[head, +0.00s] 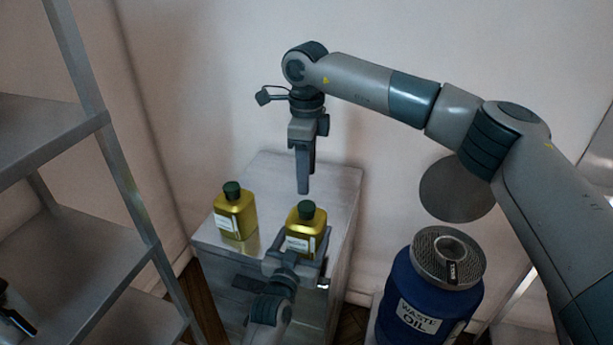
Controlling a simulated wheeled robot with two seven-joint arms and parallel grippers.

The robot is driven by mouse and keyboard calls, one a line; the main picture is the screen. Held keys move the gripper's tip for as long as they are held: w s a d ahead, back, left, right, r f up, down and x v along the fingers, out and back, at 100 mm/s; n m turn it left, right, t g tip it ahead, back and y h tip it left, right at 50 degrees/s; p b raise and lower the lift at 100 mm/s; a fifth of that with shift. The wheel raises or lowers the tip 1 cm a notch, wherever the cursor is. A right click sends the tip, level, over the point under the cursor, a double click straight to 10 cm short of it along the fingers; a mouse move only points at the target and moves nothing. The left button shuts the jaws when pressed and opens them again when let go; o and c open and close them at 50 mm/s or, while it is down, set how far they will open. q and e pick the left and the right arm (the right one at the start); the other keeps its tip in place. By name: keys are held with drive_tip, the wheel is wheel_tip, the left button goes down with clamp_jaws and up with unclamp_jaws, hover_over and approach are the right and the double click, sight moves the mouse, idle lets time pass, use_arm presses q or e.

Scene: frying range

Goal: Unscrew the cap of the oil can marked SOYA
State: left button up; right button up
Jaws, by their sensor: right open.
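Two yellow-gold oil cans with dark green caps stand upright on a metal cabinet in the head view. One is the left can (235,215) and the other the right can (301,228). Each has a white label, but the print is too small to read, so I cannot tell which is SOYA. Both caps, the left cap (232,190) and the right cap (307,210), sit on their cans. My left gripper (298,252) is at the right can's lower front, a finger along its right side; its grip is unclear. My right gripper (303,188) is open and empty, pointing down above and behind the right can.
The metal cabinet top (270,185) has free room behind the cans. A blue waste oil drum (425,300) with a perforated lid (440,262) stands at the right. A grey shelf rack (120,215) is at the left. The wall is close behind.

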sight(307, 206)
drive_tip(key=m, duration=3.3)
drive_tip(key=shift+f, duration=0.1)
drive_tip(key=shift+f, duration=3.9)
